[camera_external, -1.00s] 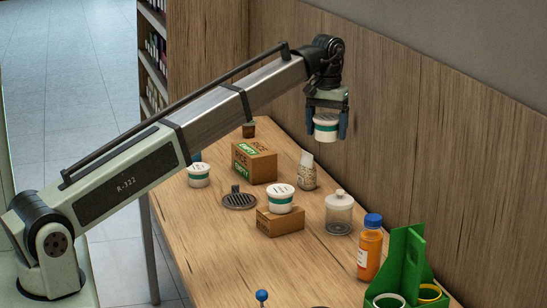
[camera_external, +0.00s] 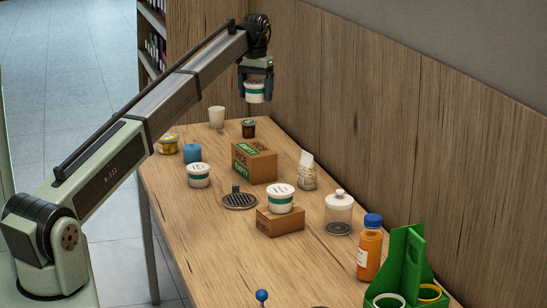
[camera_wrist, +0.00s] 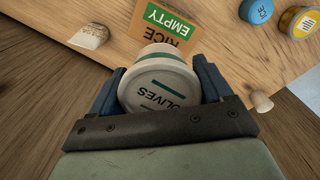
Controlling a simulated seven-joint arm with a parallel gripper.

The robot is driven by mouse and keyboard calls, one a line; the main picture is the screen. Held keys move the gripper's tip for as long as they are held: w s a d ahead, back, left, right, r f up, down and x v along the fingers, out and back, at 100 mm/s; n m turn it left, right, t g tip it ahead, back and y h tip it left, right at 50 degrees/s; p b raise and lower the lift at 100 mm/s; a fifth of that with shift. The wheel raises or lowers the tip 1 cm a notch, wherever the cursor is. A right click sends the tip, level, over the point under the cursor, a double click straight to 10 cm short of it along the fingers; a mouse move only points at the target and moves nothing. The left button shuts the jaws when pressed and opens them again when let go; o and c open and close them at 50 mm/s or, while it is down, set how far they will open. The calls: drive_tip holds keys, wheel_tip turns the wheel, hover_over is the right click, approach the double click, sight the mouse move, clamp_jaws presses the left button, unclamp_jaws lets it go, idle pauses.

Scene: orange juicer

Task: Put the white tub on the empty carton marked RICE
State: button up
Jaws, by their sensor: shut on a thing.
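My gripper (camera_external: 255,95) is shut on a white tub (camera_external: 255,86) with a green band. It holds the tub in the air above the far end of the table. In the wrist view the tub (camera_wrist: 160,84) sits between the two fingers and its lid reads OLIVES. The brown carton marked RICE and EMPTY (camera_external: 254,163) stands on the table, lower in the picture than my gripper, with its top bare. In the wrist view the carton (camera_wrist: 165,22) shows beyond the tub, partly hidden by it. The tub is apart from the carton.
A similar tub (camera_external: 280,200) stands on a small carton (camera_external: 280,222); another (camera_external: 198,175) stands by a drain grate (camera_external: 239,200). A bag (camera_external: 306,172), dark jar (camera_external: 248,129), white cup (camera_external: 217,118) and blue item (camera_external: 192,153) surround the RICE carton. A wooden wall borders the table.

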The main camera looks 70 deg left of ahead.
sight(253, 99)
drive_tip(key=f, duration=0.2)
drive_tip(key=a+f, duration=0.1)
drive_tip(key=f, duration=0.1)
drive_tip(key=shift+s, duration=0.3)
drive_tip(key=shift+f, duration=5.5)
drive_tip(key=shift+f, duration=0.15)
drive_tip(key=o, duration=1.1)
drive_tip(key=shift+c, duration=0.2)
wheel_tip(253, 99, up, 12)
drive_tip(key=shift+r, duration=0.2)
